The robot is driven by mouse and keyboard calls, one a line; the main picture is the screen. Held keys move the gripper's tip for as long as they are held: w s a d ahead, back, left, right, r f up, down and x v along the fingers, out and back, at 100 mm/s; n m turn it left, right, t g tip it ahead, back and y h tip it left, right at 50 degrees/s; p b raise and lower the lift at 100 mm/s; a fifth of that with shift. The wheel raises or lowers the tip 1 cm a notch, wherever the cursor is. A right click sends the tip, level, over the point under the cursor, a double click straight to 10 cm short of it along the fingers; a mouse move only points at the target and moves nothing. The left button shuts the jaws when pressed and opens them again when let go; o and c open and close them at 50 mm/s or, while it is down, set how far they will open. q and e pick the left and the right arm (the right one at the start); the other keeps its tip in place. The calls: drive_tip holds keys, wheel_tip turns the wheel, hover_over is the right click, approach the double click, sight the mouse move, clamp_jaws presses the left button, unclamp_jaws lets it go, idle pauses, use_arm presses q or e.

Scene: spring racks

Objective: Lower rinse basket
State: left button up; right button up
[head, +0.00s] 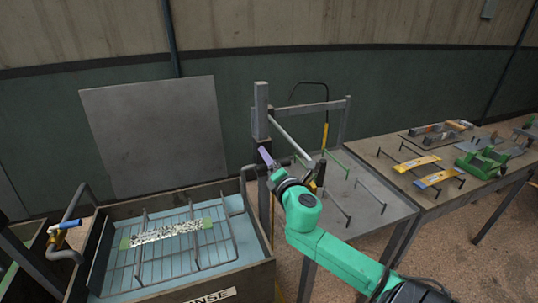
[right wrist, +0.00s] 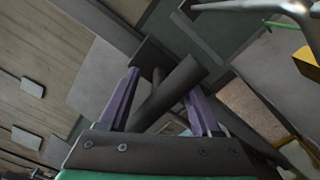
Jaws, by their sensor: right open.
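The rinse basket (head: 212,252) is a dark wire rack inside the tank marked RINSE (head: 262,270), over pale blue liquid. A speckled strip with green ends (head: 168,233) lies across it. I cannot tell how deep the basket sits. A grey post (head: 261,112) stands at the tank's right, with a light grey bar (head: 290,139) slanting down from it. My right gripper (head: 266,157) is beside the post. In the right wrist view its purple fingers (right wrist: 162,86) are apart, with a dark bar (right wrist: 172,92) showing between them; contact is unclear. My left gripper is out of view.
A grey bench (head: 375,212) with thin rails stands right of the post. A further table (head: 440,203) holds yellow strips (head: 416,164) and a green fixture (head: 482,162). A pipe with a blue handle (head: 70,224) is at the tank's left. A grey panel (head: 157,135) stands behind.

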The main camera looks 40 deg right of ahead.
drive_tip(key=shift+w+d, duration=0.1)
drive_tip(key=shift+w, duration=0.45)
drive_tip(key=shift+s, duration=0.1)
clamp_jaws()
drive_tip(key=shift+f, duration=0.1)
idle(0.8)
